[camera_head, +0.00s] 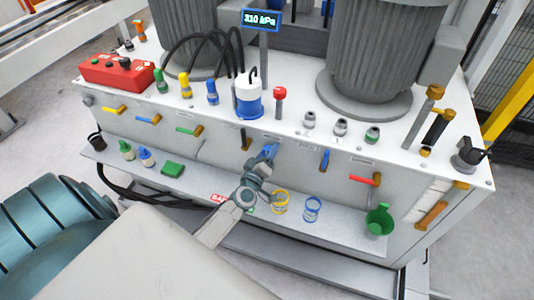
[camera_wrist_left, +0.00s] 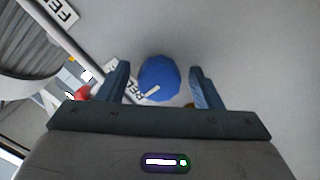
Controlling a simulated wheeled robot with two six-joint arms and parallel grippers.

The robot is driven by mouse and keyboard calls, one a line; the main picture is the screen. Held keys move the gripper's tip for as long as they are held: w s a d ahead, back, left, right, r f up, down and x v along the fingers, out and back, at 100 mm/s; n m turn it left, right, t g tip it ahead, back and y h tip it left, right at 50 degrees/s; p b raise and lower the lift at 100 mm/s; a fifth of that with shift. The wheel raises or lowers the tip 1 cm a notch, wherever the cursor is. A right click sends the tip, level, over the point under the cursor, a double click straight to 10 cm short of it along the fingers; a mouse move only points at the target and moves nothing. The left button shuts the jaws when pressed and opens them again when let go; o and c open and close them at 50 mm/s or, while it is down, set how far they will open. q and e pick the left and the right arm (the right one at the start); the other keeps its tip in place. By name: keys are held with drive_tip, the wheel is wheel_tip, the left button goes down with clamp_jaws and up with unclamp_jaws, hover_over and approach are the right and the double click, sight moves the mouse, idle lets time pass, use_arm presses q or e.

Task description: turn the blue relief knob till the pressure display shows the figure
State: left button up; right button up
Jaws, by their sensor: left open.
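The blue relief knob (camera_wrist_left: 159,78) shows in the left wrist view as a round blue knob with a white pointer mark, on the pale panel. My left gripper (camera_wrist_left: 160,90) is open, with one finger on each side of the knob and a gap to each. In the head view my left gripper (camera_head: 264,158) is at the front panel and hides most of the knob. The pressure display (camera_head: 261,20) on a post at the back reads 310 kPa. My right gripper is in neither view.
A red box (camera_head: 117,72) stands on top at left.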

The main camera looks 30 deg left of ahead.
use_arm(q)
drive_tip(key=shift+v, duration=5.35)
drive_tip(key=s+d+f+m+g+h, duration=0.1)
drive_tip(key=s+f+m+g, duration=0.25)
drive_tip(key=f, duration=0.55)
drive_tip(key=s+d+f+m+g+h, duration=0.2)
drive_tip(key=s+f, duration=0.2)
drive_tip(key=f, duration=0.6)
drive_tip(key=s+d+f+m+g+h, duration=0.1)
drive_tip(key=s+f+m+g, duration=0.25)
drive_tip(key=f, duration=0.55)
drive_tip(key=s+f+m+g, duration=0.2)
drive_tip(key=s+f, duration=0.5)
drive_tip(key=s, duration=0.4)
drive_tip(key=s+f+m+g+y, duration=0.1)
drive_tip(key=s+f+g, duration=0.4)
drive_tip(key=s+f, duration=0.3)
drive_tip(key=s, duration=0.3)
drive_tip(key=shift+s+a+m, duration=0.25)
drive_tip(key=shift+a+m, duration=0.15)
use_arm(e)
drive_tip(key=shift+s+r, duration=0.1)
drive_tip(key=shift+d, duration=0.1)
